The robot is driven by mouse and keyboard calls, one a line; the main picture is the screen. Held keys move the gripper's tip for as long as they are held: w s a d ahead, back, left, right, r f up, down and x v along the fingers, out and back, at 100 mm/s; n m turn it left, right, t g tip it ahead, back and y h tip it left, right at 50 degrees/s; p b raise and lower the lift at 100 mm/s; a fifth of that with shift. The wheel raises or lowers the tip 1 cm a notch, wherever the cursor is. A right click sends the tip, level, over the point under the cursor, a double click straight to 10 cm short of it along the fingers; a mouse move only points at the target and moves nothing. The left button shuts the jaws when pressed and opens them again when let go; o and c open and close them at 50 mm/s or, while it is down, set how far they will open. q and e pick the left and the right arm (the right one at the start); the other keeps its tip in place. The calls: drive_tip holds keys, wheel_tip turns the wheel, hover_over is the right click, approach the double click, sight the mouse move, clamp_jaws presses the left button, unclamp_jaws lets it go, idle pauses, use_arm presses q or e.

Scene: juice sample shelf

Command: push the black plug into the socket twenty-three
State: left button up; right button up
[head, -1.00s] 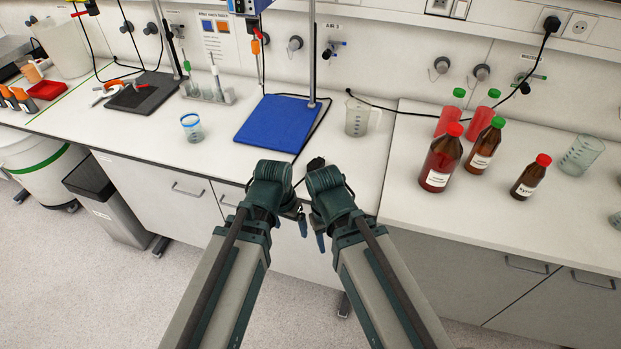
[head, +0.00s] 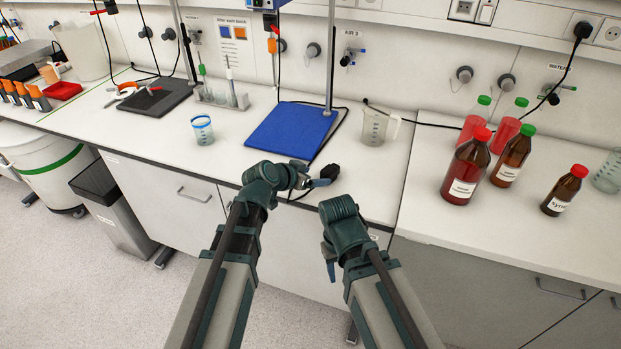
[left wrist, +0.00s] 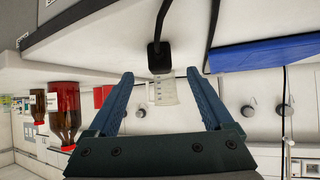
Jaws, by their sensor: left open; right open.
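A black plug (head: 330,172) lies on the bench near its front edge, below the blue plate, with a dark cable on it. My left gripper (head: 316,183) is just left of the plug, pointing right. In the left wrist view the plug (left wrist: 159,56) appears upside down, ahead of the gap between the two open blue fingers (left wrist: 159,76); I see no grip on it. My right gripper (head: 330,270) is open and empty, pointing down in front of the bench. Wall sockets (head: 464,10) show at the top right; I cannot read a number twenty-three.
Another black plug (head: 582,30) sits in a wall socket at the top right. A blue plate (head: 292,130), a clear beaker (head: 373,126) and a small glass (head: 202,130) stand behind the plug. Brown bottles (head: 466,167) stand to the right. The bench front between the grippers is clear.

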sight(324, 175)
use_arm(q)
drive_tip(key=b+x, duration=0.3)
drive_tip(key=x, duration=0.4)
drive_tip(key=shift+w+d+f+b, duration=0.1)
drive_tip(key=shift+f+b, duration=0.05)
drive_tip(key=shift+b, duration=0.2)
drive_tip(key=shift+c, duration=0.3)
clamp_jaws()
wheel_tip(324, 175, up, 5)
drive_tip(key=p, duration=0.5)
